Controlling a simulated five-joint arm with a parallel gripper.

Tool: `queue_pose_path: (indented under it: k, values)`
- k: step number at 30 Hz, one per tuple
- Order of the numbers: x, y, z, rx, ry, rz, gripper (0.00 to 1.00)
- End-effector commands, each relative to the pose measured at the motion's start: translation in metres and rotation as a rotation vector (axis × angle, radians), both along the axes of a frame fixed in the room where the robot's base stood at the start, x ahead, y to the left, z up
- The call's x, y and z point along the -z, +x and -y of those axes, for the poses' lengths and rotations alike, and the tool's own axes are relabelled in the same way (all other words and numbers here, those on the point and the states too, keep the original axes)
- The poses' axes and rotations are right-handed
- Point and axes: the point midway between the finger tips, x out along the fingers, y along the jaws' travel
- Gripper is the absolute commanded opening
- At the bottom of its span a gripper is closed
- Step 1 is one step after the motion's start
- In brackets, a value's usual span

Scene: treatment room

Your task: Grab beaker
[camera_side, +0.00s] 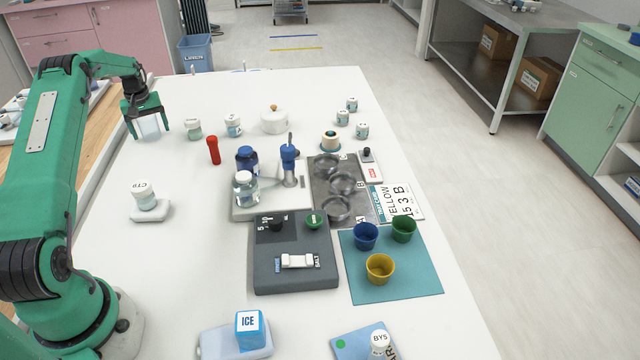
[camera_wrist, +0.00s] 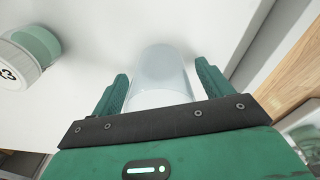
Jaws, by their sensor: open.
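A clear glass beaker (camera_side: 149,127) stands on the white table near its far left edge. My gripper (camera_side: 143,108) is over it, with a finger on either side. In the wrist view the beaker (camera_wrist: 160,75) lies between the two green fingers of my gripper (camera_wrist: 160,88). The fingers are open, and a gap shows between each finger and the glass. The beaker's near part is hidden behind the black bar of my gripper.
A white jar with a green band (camera_side: 194,129) stands close to the right of the beaker; a jar also shows at left in the wrist view (camera_wrist: 28,55). A red cylinder (camera_side: 213,150) and a white lidded pot (camera_side: 274,121) are farther right. The table's left part is mostly clear.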

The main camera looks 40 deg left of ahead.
Motion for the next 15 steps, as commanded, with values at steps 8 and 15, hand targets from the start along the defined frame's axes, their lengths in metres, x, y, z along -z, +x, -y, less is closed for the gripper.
queue_pose_path:
  k: [8, 15]
  values:
    - [-0.0004, 0.0000, 0.0000, 0.000, 0.000, 0.000, 0.63]
    - [-0.0005, 0.0000, -0.0001, 0.000, 0.000, 0.000, 0.31]
